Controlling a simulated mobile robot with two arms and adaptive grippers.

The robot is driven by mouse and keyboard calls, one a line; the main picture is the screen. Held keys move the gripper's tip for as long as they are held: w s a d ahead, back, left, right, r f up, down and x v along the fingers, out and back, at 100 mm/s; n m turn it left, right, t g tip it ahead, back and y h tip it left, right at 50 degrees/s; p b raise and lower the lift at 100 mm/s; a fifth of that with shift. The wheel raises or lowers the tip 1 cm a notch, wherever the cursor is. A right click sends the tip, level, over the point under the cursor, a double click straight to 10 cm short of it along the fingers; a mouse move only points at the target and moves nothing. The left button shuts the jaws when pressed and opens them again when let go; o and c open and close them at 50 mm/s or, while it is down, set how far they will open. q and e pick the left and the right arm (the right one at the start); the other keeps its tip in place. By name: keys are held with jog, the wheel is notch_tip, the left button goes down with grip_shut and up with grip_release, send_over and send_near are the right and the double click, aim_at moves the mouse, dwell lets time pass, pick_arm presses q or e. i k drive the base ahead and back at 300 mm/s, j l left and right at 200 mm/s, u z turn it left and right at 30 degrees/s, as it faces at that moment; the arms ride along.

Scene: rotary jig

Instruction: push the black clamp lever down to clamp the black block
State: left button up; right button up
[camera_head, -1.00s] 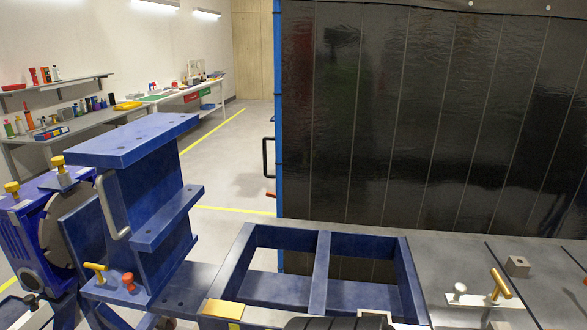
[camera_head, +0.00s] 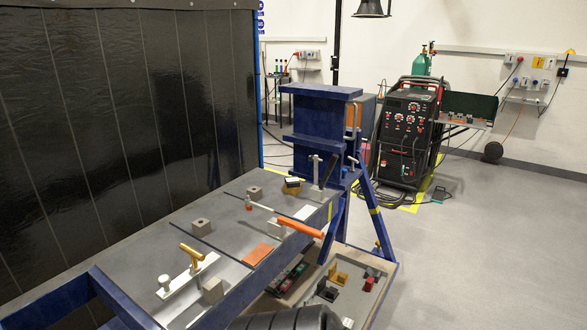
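A black clamp lever (camera_head: 329,170) stands raised and slightly tilted at the far end of the grey table (camera_head: 225,240), next to a pale upright post (camera_head: 315,168). A small black block (camera_head: 292,183) with a yellowish side sits on the table just left of it. I cannot tell whether the clamp touches the block at this size. Neither of my grippers shows. A dark ribbed part, likely my own arm, shows at the bottom edge.
Nearer on the table are an orange lever (camera_head: 300,227), an orange plate (camera_head: 258,254), a yellow-handled clamp (camera_head: 192,257) and several grey blocks. A blue frame (camera_head: 318,120) stands behind. A lower tray (camera_head: 345,302) holds small parts. The floor at right is clear.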

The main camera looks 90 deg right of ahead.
aim_at(333, 160)
jog(key=z, duration=3)
jog(key=l+u, duration=0.35)
jog(key=l, duration=0.15)
jog(key=k+l+u, duration=0.15)
jog(key=l+u, duration=0.2)
jog(key=l, duration=0.15)
